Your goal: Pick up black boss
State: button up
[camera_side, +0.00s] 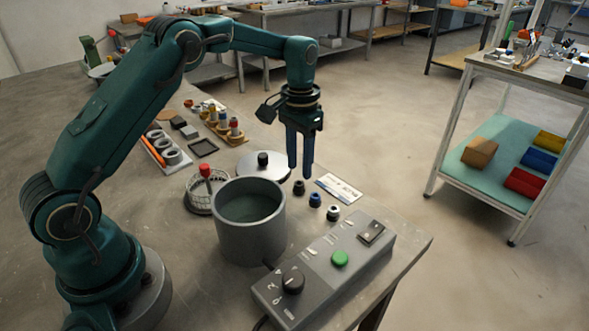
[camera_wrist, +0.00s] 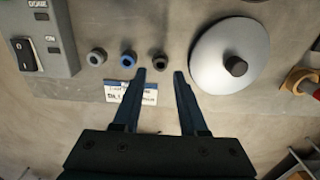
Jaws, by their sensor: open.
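The black boss (camera_side: 299,187) is a small dark ring standing on the bench, at the end of a short row with a blue boss (camera_side: 315,199) and a grey boss (camera_side: 333,212). In the wrist view the black boss (camera_wrist: 160,60) lies just beyond the gap between my fingertips, with the blue boss (camera_wrist: 128,58) and grey boss (camera_wrist: 96,57) to its left. My gripper (camera_side: 300,171) points down, open and empty, just above the black boss. Its two fingers (camera_wrist: 159,73) also show in the wrist view, apart and not touching the boss.
A round metal lid with a black knob (camera_wrist: 230,55) lies close to the right of the black boss in the wrist view. A grey pot (camera_side: 250,236), a control box with a green button (camera_side: 339,258) and a printed card (camera_side: 338,188) are nearby.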

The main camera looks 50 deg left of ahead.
aim_at(299, 183)
jog(key=shift+f, duration=2.4)
grip_shut()
jog(key=shift+r, duration=0.1)
